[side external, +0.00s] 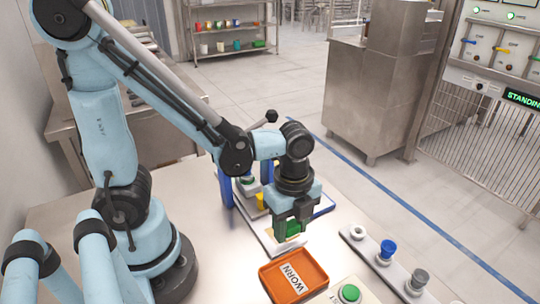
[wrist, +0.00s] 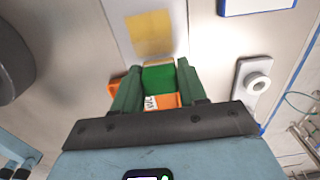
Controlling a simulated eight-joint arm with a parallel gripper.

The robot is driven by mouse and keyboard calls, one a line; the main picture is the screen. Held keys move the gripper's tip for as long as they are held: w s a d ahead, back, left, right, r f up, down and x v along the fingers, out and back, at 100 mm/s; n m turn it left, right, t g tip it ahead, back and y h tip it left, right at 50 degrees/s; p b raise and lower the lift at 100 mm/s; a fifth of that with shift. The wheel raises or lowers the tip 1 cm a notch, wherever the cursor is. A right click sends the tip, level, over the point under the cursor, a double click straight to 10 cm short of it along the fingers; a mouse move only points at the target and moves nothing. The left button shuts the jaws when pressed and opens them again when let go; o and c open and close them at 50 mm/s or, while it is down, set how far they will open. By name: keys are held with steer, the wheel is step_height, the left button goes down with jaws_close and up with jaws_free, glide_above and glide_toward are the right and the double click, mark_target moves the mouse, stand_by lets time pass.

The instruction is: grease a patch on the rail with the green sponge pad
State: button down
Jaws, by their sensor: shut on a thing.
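My gripper (side external: 292,222) is shut on the green sponge pad (wrist: 158,78), which sits between its two fingers. The pad has a thin tan edge in the wrist view. The pale grey rail (wrist: 118,32) carries a yellow patch (wrist: 150,33), which lies just beyond the pad in that view. In the side view the pad (side external: 288,229) is low over the work surface, partly hidden by the fingers. I cannot tell whether it touches the rail.
An orange tray marked WORN (side external: 270,280) lies in front of my gripper. A strip with several round fittings (side external: 404,284) runs along the right. A green button (side external: 349,293) is near the front edge. A blue-edged board (side external: 322,208) and blue post (side external: 225,188) stand behind.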

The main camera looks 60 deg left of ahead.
steer(key=shift+f, duration=0.5)
steer(key=shift+a+f, duration=0.3)
steer(key=shift+a, duration=0.1)
steer(key=shift+a+r, duration=0.1)
steer(key=shift+a, duration=0.3)
steer(key=shift+a+f, duration=0.25)
steer(key=shift+a, duration=0.3)
steer(key=shift+a+f, duration=0.25)
steer(key=shift+a, duration=0.3)
steer(key=shift+r, duration=0.15)
steer(key=shift+d, duration=2)
steer(key=shift+s+a, duration=0.45)
steer(key=shift+a, duration=1.6)
steer(key=shift+d, duration=2.05)
steer(key=shift+a+r, duration=0.1)
steer(key=shift+r, duration=3.8)
